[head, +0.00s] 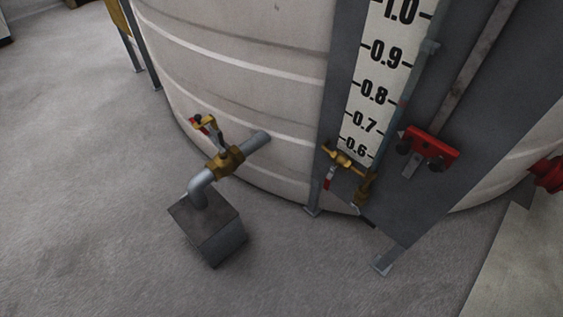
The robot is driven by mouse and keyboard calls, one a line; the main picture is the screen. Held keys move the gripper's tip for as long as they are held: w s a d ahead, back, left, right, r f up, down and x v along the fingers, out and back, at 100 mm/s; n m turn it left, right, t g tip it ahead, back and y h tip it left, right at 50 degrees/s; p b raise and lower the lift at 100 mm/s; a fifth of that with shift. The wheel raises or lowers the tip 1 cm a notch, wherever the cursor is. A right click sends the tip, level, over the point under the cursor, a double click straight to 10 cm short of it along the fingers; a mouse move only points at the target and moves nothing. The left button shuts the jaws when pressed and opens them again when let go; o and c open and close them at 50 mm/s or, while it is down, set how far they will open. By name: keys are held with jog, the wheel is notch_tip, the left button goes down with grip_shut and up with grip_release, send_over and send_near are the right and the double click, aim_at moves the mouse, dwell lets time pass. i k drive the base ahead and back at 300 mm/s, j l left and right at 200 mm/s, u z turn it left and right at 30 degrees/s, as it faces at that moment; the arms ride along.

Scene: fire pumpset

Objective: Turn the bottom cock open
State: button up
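A small brass cock (346,160) sits at the lower end of the white level scale (383,85), low on the tank. A short lever with a red end (329,178) hangs down at its left. A brass fitting (365,188) is below and to the right of it. A larger brass valve (229,160) with a raised red-tipped handle (204,125) is on the grey outlet pipe to the left. I cannot tell whether either is open or closed. My gripper is not in view.
The pale round tank (240,60) fills the upper middle. The outlet pipe (202,188) bends down into a grey block (212,235) on the floor. A red bracket with black knobs (432,146) is on the dark panel (450,180). Concrete floor (90,200) is clear at left and front.

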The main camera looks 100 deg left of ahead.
aim_at(327, 181)
jog(key=j+u, duration=0.15)
jog(key=u, duration=0.35)
jog(key=i+u, duration=0.1)
jog(key=u, duration=0.35)
jog(key=i+j+u, duration=0.1)
jog(key=u, duration=0.4)
jog(key=i+j+u, duration=0.1)
jog(key=u, duration=0.4)
jog(key=i+u, duration=0.1)
jog(key=u, duration=0.35)
jog(key=i+u, duration=0.1)
jog(key=u, duration=0.4)
